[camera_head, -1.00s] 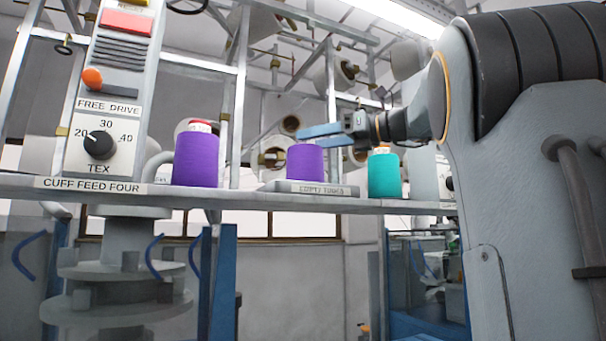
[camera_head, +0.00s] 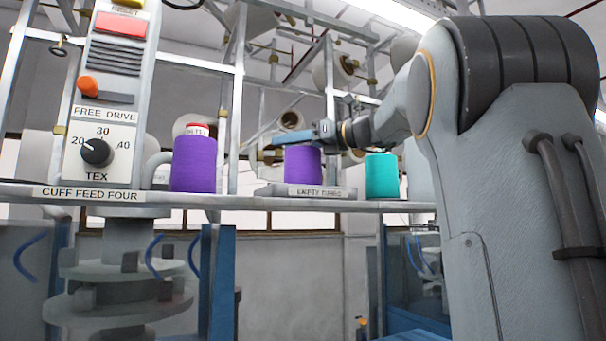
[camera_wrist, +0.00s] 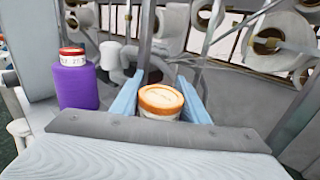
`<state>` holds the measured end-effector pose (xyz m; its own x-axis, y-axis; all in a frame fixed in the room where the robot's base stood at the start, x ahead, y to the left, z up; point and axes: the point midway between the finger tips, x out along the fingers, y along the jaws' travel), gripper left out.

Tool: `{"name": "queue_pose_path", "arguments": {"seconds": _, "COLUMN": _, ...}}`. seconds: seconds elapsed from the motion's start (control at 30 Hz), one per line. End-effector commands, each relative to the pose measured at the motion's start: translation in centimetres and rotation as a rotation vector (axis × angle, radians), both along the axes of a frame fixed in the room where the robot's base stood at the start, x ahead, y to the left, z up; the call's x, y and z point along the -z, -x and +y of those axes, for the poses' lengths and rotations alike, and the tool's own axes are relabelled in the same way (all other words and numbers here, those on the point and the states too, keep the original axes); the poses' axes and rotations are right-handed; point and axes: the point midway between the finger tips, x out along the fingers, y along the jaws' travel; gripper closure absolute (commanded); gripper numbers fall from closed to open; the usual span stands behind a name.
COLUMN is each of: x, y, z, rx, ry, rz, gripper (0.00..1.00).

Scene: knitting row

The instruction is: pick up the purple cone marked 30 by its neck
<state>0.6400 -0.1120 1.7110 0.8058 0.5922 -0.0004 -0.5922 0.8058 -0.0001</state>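Two purple cones stand on the shelf in the head view. The left one (camera_head: 194,164) has a red top with a band too small to read; it also shows at the left of the wrist view (camera_wrist: 78,88). The middle one (camera_head: 303,164) is partly covered at the top by my gripper (camera_head: 280,142). In the wrist view, a cone top with an orange rim and cream face (camera_wrist: 161,98) sits between the two blue fingers of my gripper (camera_wrist: 161,82). The fingers are apart, one on each side of it; whether they touch it I cannot tell. No mark 30 is readable on a cone.
A teal cone (camera_head: 382,176) stands to the right, its top hidden by my arm. A control panel (camera_head: 100,140) with a dial rises at the left. Metal frame bars stand behind the cones.

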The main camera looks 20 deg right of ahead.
Motion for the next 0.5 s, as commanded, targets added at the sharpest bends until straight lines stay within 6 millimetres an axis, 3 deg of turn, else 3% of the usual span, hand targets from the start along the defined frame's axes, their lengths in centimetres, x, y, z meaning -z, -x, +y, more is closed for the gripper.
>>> {"name": "queue_pose_path", "arguments": {"seconds": 0.03, "x": -0.01, "y": 0.01, "z": -0.01, "rx": 0.000, "ry": 0.000, "rz": 0.000, "gripper": 0.69}}
{"name": "queue_pose_path", "arguments": {"seconds": 0.23, "x": -0.01, "y": 0.02, "z": 0.00, "rx": 0.000, "ry": 0.000, "rz": 0.000, "gripper": 1.00}}
{"name": "queue_pose_path", "arguments": {"seconds": 0.5, "x": -0.13, "y": 0.04, "z": 0.01, "rx": 0.000, "ry": 0.000, "rz": -0.001, "gripper": 1.00}}
